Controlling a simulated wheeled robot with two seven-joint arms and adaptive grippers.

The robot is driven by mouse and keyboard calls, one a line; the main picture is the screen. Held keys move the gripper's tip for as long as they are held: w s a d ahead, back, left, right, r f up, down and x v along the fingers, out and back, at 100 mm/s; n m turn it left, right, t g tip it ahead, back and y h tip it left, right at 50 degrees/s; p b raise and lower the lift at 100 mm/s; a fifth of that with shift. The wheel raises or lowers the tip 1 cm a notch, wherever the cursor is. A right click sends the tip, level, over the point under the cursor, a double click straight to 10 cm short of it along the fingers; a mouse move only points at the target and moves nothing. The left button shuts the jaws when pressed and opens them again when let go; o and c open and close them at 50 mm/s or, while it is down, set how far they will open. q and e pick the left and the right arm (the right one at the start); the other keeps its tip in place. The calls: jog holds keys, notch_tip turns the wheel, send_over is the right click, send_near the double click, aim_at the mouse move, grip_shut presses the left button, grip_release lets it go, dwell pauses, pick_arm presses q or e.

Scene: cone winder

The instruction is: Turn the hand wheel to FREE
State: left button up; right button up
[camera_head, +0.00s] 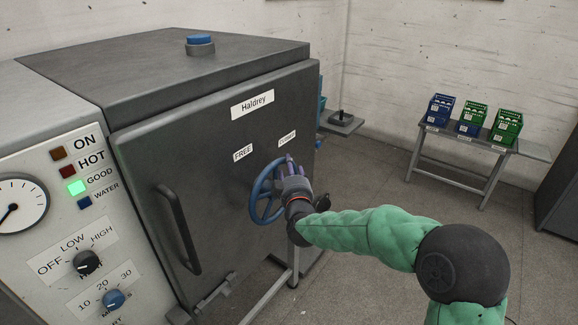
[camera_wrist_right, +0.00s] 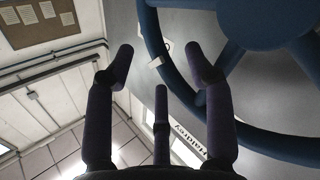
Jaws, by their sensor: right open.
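The blue hand wheel (camera_head: 254,197) is on the dark front door of the machine, right of centre. A FREE label (camera_head: 243,152) is above its upper left, and a second label (camera_head: 287,138), too small to read surely, is above its upper right. My right gripper (camera_head: 289,166) is at the wheel's upper right rim and covers part of the wheel. In the right wrist view my right gripper (camera_wrist_right: 160,70) has its dark fingers spread apart. The hand wheel's rim (camera_wrist_right: 151,38) passes between and behind the fingertips; I cannot tell whether they touch. My left gripper is out of view.
A vertical door handle (camera_head: 177,230) is left of the wheel. The control panel (camera_head: 60,220) at the far left has a lit green GOOD lamp (camera_head: 77,187) and knobs. A rack (camera_head: 468,145) with blue and green crates stands at the back right. The floor between is clear.

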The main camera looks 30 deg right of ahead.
jog(key=shift+b+x, duration=0.3)
jog(key=shift+x, duration=1.55)
jog(key=shift+c, duration=0.3)
grip_shut()
